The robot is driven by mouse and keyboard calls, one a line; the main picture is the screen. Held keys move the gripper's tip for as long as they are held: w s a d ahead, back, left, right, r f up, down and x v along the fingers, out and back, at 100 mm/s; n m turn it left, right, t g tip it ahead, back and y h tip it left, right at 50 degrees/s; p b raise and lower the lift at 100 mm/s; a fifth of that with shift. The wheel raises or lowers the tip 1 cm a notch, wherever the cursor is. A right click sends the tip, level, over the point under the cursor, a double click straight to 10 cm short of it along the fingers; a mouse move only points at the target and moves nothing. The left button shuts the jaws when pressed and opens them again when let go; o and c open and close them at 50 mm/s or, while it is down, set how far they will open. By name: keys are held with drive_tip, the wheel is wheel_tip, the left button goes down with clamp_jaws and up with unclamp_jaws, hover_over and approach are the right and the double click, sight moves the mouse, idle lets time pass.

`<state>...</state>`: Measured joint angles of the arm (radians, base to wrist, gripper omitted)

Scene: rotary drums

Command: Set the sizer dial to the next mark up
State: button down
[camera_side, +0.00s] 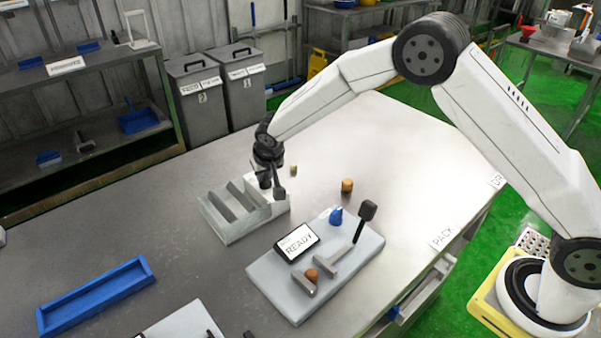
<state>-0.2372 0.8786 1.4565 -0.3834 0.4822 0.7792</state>
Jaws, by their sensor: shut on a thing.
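The grey sizer (230,222) stands on the table left of centre, a box with slanted channels and a pale block (277,208) at its right end. My gripper (272,187) points down at the top of that block. Its dark fingers are shut on a small part there, which I take to be the sizer dial. The fingers hide the dial and its marks, so its setting cannot be read.
A pale plate (340,282) holds a READY screen (297,242), a blue knob (336,215), a black-knobbed lever (366,210) and a brown ball (311,275). Two small tan pieces (347,185) (293,169) stand behind. A blue tray (97,296) lies front left.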

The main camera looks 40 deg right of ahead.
drive_tip(key=shift+m+g+h, duration=0.3)
drive_tip(key=shift+m+h, duration=0.2)
drive_tip(key=shift+m, duration=1.3)
drive_tip(key=c, duration=0.6)
unclamp_jaws()
drive_tip(key=shift+a+r, duration=0.1)
drive_tip(key=v, duration=0.7)
drive_tip(key=shift+s+r, duration=0.15)
drive_tip(key=shift+r, duration=0.1)
drive_tip(key=shift+a, duration=0.1)
